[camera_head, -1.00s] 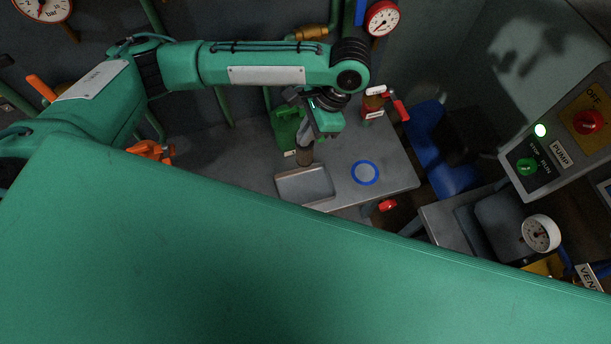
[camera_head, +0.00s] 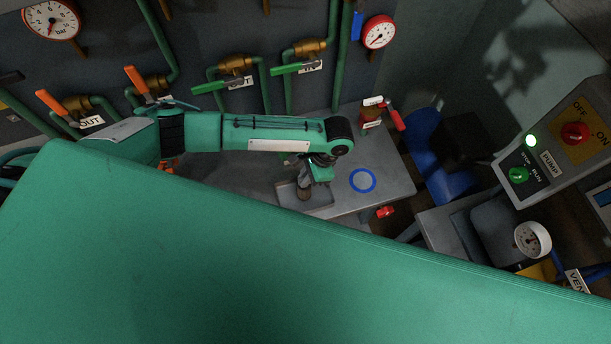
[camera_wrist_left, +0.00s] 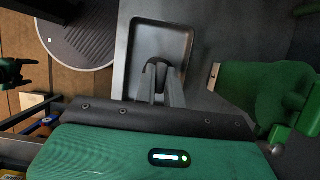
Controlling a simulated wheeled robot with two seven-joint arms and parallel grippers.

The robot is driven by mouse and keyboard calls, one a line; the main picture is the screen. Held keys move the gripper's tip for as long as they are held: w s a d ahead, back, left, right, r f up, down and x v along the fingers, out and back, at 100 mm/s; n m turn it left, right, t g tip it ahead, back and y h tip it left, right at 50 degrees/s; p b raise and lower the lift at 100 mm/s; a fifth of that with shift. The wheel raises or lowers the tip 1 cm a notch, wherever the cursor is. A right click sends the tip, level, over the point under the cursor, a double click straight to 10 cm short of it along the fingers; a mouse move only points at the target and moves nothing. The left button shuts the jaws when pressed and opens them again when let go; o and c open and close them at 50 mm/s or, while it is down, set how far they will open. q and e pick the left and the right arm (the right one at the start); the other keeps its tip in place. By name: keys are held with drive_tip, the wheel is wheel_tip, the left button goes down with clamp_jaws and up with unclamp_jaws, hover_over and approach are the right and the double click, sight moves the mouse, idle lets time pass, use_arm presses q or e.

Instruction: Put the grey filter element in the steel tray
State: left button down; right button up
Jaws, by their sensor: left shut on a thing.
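The grey filter element (camera_head: 304,194) is a small brownish-grey cylinder in the head view. My left gripper (camera_head: 305,180) is shut on it from above. The element overlaps the left part of the steel tray (camera_head: 325,200), a shallow rimmed tray on the bench. I cannot tell whether it touches the tray floor. In the left wrist view my left gripper's fingers (camera_wrist_left: 163,80) reach over the tray (camera_wrist_left: 185,28), and the element is mostly hidden at their tips. My right gripper is not clearly seen.
A blue ring (camera_head: 362,180) lies on the bench right of the tray. Valves and pipes (camera_head: 236,66) line the back wall.

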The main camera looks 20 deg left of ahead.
use_arm(q)
drive_tip(key=shift+f, duration=0.65)
drive_tip(key=c, duration=1.5)
unclamp_jaws()
drive_tip(key=shift+f, duration=0.15)
drive_tip(key=b+v, duration=0.3)
drive_tip(key=v, duration=0.9)
